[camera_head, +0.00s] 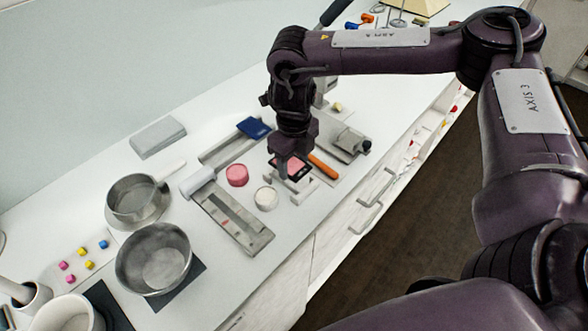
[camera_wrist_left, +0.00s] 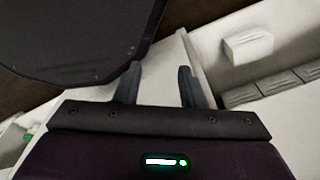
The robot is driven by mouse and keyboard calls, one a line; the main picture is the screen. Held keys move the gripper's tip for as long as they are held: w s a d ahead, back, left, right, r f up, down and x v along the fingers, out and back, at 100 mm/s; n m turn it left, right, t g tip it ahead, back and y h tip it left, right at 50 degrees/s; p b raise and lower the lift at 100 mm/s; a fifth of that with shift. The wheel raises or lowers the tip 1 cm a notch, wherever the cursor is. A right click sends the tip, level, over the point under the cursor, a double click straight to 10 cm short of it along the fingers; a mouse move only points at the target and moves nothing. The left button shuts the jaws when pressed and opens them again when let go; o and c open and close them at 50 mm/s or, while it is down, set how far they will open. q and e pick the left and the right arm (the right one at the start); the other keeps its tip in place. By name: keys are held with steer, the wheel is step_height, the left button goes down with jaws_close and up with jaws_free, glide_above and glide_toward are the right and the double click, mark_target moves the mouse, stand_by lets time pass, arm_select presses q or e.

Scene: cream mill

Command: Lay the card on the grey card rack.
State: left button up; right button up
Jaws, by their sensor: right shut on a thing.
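The card (camera_head: 300,172), dark-edged with a pink face, is at the fingertips of my right gripper (camera_head: 290,168), which points down over the white counter and is shut on it. The card is partly hidden by the fingers. Just below and beside it is a small pale grey stand with upright parts (camera_head: 301,189), which looks like the card rack. I cannot tell whether the card touches it. My left gripper (camera_wrist_left: 158,88) is open and empty in the left wrist view; it does not show in the head view.
An orange-handled tool (camera_head: 323,167) lies close right of the card. A pink round piece (camera_head: 237,175) and a white round piece (camera_head: 265,198) stand to the left. A long grey slide device (camera_head: 233,222), a pan (camera_head: 137,200) and a metal bowl (camera_head: 153,259) lie farther left.

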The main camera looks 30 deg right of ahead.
mark_target(294, 166)
step_height(294, 166, down, 3)
steer(key=shift+f+p, duration=0.15)
steer(key=shift+p, duration=0.55)
steer(key=shift+f, duration=0.15)
steer(key=shift+f+b, duration=0.3)
steer(key=shift+f, duration=0.2)
steer(key=o, duration=0.9)
steer(key=shift+r, duration=0.1)
steer(key=shift+o, duration=0.2)
steer(key=shift+r, duration=0.15)
